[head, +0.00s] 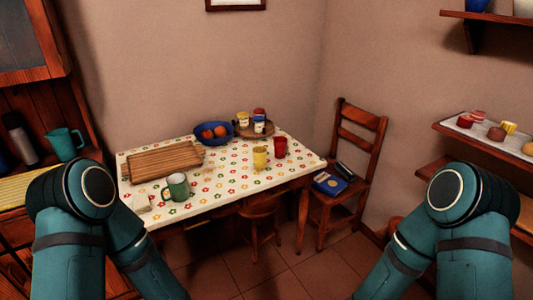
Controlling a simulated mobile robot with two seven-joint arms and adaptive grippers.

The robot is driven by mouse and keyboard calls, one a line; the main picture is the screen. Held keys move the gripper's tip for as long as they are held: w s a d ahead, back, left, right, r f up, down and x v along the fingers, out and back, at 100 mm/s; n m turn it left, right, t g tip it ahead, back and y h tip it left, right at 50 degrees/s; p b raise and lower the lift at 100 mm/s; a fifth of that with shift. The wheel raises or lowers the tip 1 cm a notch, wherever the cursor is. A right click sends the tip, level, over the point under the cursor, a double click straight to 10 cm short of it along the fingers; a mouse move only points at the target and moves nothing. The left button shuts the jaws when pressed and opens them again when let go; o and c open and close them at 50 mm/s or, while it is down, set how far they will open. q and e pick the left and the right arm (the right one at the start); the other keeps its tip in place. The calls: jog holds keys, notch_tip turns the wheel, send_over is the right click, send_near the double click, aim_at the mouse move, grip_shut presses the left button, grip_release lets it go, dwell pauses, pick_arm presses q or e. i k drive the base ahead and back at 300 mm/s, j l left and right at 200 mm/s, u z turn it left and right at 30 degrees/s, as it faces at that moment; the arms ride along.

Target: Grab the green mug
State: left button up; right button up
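The green mug (177,187) stands upright near the front left part of the table, on a white tablecloth with a flower pattern (222,184). Its handle points left. A small pale block-like item lies just left of it. My two arms come in from the lower left and lower right edges in the head view. Both grippers are outside the picture, so their state and distance from the mug do not show. Nothing hides the mug.
A wooden board (163,162) lies behind the mug. A blue bowl of fruit (213,133), a yellow cup (260,158) and a red cup (280,146) stand farther right. A chair (345,160) stands right of the table; a stool (259,215) is at its front.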

aim_at(178, 185)
jog(key=j+z, duration=0.1)
jog(key=z, duration=0.2)
jog(key=j+z, duration=0.15)
jog(key=z, duration=0.15)
jog(key=j+z, duration=0.5)
jog(key=j, duration=0.45)
jog(key=j+z, duration=0.1)
jog(key=j, duration=0.9)
